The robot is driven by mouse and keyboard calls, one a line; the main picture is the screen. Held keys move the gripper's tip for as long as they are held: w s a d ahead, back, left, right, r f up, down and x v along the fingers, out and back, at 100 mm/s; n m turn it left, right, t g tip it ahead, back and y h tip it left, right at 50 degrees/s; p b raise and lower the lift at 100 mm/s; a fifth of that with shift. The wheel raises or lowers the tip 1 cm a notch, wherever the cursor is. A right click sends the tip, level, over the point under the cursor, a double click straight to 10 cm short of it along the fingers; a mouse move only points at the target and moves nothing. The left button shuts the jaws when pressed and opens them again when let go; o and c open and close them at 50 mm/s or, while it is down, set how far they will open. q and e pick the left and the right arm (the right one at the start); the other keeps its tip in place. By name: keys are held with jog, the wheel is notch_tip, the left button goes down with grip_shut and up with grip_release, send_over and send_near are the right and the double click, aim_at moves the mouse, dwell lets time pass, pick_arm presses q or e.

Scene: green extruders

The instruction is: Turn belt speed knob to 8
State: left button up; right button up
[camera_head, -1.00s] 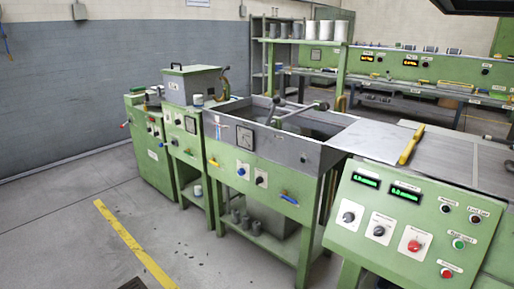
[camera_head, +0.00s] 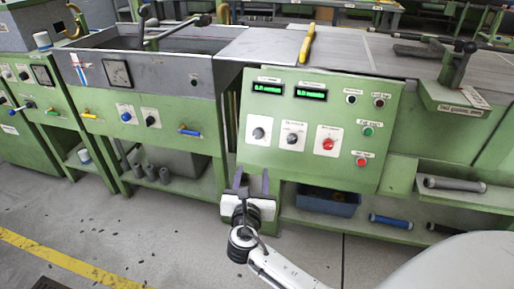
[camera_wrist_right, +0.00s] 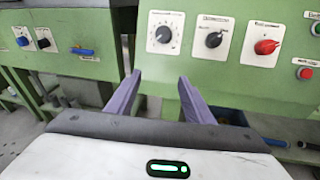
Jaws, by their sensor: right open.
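The green control panel (camera_head: 318,125) carries a dial knob (camera_head: 258,133) on a white plate at its left, a dark knob (camera_head: 292,139) in the middle and a red knob (camera_head: 328,144). The labels are too small to read, so I cannot tell which is belt speed. The right wrist view shows the dial knob (camera_wrist_right: 164,34), dark knob (camera_wrist_right: 214,39) and red knob (camera_wrist_right: 266,47). My right gripper (camera_head: 252,174) is open and empty, in front of and below the dial knob. Its two fingers (camera_wrist_right: 160,78) point toward the panel, apart from the knobs. My left gripper is not in view.
Two green displays (camera_head: 311,94) sit above the knobs, and a green button (camera_head: 367,131) and red button (camera_head: 361,161) to the right. A grey water tank (camera_head: 150,60) stands left. A blue bin (camera_head: 328,200) sits under the panel. The floor in front is open.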

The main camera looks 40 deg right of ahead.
jog(key=n+h, duration=0.2)
send_near(257, 135)
jog(key=shift+t, duration=0.4)
jog(key=b+x, duration=0.2)
jog(key=x, duration=0.5)
jog(key=shift+s+d+f, duration=0.1)
jog(key=shift+d+f, duration=0.05)
jog(key=shift+f, duration=0.05)
jog(key=shift+w+d+b, duration=0.3)
jog(key=shift+w+d, duration=0.1)
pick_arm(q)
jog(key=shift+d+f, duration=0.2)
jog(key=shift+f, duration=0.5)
pick_arm(e)
jog(key=shift+w+d, duration=0.1)
